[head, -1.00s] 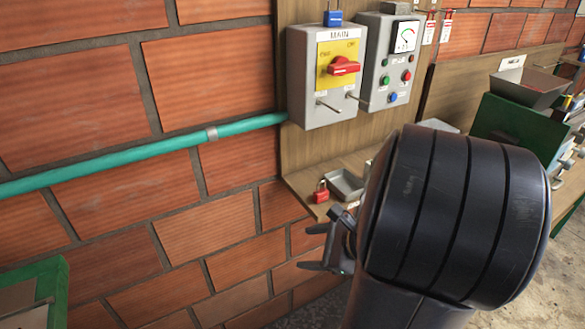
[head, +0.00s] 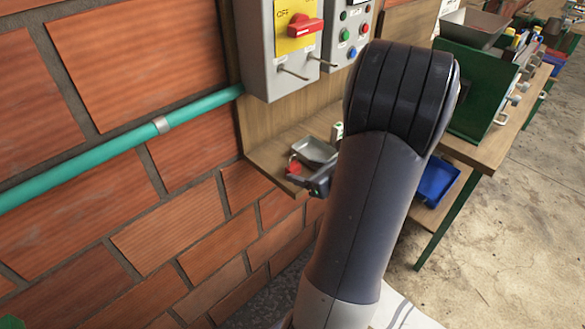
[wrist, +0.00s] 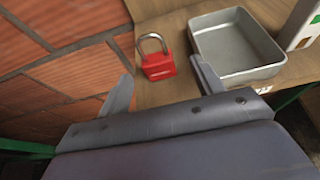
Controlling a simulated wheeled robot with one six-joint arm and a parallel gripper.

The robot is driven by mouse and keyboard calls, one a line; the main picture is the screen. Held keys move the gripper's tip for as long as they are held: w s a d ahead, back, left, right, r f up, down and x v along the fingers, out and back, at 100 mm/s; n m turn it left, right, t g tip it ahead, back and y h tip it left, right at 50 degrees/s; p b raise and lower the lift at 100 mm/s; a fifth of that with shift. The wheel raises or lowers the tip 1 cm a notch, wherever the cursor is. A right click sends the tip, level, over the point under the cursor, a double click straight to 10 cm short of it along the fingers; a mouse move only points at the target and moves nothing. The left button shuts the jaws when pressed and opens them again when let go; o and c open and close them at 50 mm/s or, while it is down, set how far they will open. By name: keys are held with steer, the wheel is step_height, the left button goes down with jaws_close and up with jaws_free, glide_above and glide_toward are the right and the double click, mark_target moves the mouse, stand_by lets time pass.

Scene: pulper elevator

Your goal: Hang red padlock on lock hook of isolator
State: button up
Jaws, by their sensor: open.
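The red padlock (wrist: 158,64) stands upright on the wooden shelf in the wrist view, its steel shackle on top. In the head view the padlock (head: 294,167) is partly hidden by my gripper. My gripper (wrist: 162,85) is open and empty. Its fingers are either side of the padlock's near side in the wrist view, and I cannot tell whether they reach around it. The isolator (head: 283,73) is a grey box on the wall board with a yellow plate and red handle. Two metal pegs stick out low on it, one being the lock hook (head: 294,73); which one is unclear.
A grey metal tray (wrist: 238,72) sits just right of the padlock. The shelf (head: 262,157) ends at the brick wall on the left. A control panel (head: 347,35) with buttons is right of the isolator. A teal pipe (head: 100,160) runs along the wall.

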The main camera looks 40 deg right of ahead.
mark_target(296, 167)
steer(key=shift+w+a, duration=0.15)
steer(key=shift+w, duration=0.35)
steer(key=shift+p+x, duration=0.7)
steer(key=shift+x, duration=1.5)
steer(key=shift+c, duration=0.4)
steer(key=c, duration=1)
steer(key=shift+c, duration=0.2)
steer(key=shift+r, duration=0.1)
